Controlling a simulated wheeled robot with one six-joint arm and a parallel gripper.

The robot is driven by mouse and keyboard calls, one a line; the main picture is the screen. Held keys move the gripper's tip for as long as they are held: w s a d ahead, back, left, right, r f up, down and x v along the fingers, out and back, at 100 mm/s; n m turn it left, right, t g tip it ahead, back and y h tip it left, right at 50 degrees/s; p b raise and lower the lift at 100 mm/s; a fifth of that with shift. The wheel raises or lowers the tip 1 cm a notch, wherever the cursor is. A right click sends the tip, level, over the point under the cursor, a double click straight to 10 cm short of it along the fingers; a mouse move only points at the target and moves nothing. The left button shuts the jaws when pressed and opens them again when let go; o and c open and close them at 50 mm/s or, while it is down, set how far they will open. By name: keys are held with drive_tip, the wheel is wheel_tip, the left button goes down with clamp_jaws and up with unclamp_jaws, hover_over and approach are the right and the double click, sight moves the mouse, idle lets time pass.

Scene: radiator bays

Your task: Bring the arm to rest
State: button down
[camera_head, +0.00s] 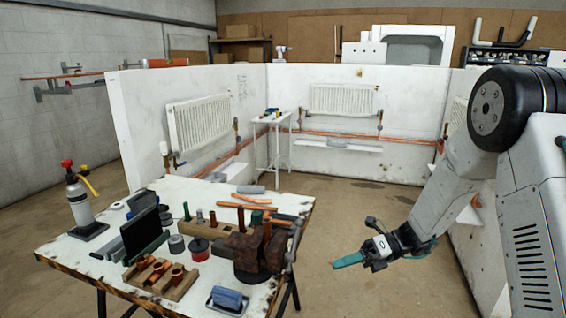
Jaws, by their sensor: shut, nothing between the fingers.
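My gripper (349,261) is at the end of my arm, which reaches in from the right edge and angles down to the left. Its teal fingers are together and point left. They hold nothing. It hangs in the open to the right of the workbench (72,253), over the bare floor, and does not appear to touch anything.
The bench carries a vise (258,252), a torch bottle (77,200), wooden blocks with copper fittings and a blue item (228,298). White partitions with radiators (342,99) and copper pipes stand behind. A small white table (271,120) stands in the corner. The middle floor is clear.

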drive_tip(key=s+d+r+n+t+h, duration=0.1)
drive_tip(key=s+d+r+n+h, duration=0.2)
drive_tip(key=s+n, duration=0.6)
drive_tip(key=s+d+r+n+t+h, duration=0.1)
drive_tip(key=s+d+r+n+h, duration=0.3)
drive_tip(key=s+r+n+h, duration=0.3)
drive_tip(key=s+d+r+n+t+h, duration=0.2)
drive_tip(key=s+r+n+h, duration=0.3)
drive_tip(key=s+n, duration=0.6)
wheel_tip(320, 180, up, 2)
drive_tip(key=shift+s+d, duration=0.9)
drive_tip(key=shift+s, duration=0.2)
